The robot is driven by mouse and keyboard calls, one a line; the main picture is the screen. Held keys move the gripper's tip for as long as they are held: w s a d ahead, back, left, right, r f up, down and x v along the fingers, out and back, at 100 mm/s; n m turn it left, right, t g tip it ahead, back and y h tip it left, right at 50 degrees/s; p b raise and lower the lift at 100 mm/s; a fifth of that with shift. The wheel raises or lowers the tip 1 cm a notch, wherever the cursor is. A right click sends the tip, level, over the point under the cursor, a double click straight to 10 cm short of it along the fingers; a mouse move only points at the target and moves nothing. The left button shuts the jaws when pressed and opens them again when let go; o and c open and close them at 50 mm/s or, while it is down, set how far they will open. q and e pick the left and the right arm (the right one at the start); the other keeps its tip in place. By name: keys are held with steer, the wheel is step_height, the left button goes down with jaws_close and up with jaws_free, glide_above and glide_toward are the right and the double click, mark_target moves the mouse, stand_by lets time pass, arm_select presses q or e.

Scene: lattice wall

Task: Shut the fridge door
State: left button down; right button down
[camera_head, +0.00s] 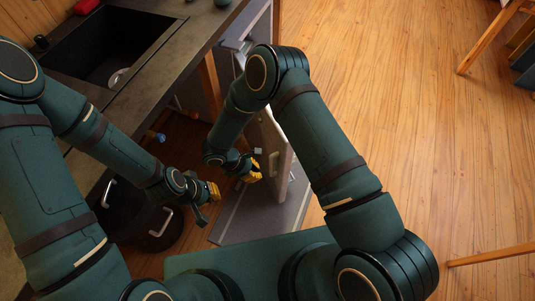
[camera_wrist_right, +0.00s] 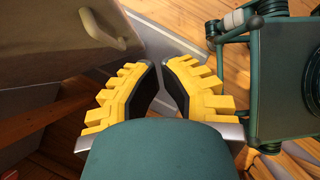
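A beige door panel with a long pale handle (camera_head: 273,164) stands open at the middle of the head view, jutting from the counter side; I take it as the fridge door (camera_head: 291,190). In the right wrist view the door (camera_wrist_right: 45,50) fills the upper left, with its handle (camera_wrist_right: 100,24). My right gripper (camera_head: 252,170) is just left of the handle in the head view. In the wrist view its yellow fingers (camera_wrist_right: 160,72) are a little apart, nothing visible between them. My left gripper (camera_head: 213,190) is further left and lower, its finger gap unclear. The fridge interior is mostly hidden.
A dark counter (camera_head: 185,45) with a black sink (camera_head: 105,45) runs along the left. A dark round pot or bin with handles (camera_head: 145,215) stands below my left arm. Wooden floor (camera_head: 420,130) on the right is mostly clear, with wooden furniture legs (camera_head: 490,45) at its edge.

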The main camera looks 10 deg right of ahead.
steer(key=w+a+r+n+t+h, duration=0.2)
steer(key=w+t, duration=0.1)
steer(key=w, duration=0.1)
steer(key=b, duration=0.1)
glide_toward(282, 157)
steer(key=x, duration=0.4)
steer(key=a+f+x, duration=0.1)
steer(key=x, duration=0.1)
steer(key=shift+w+d+f, duration=0.1)
steer(key=shift+f, duration=0.05)
steer(key=shift+w+d, duration=0.1)
steer(key=shift+d, duration=0.4)
steer(key=shift+d, duration=0.15)
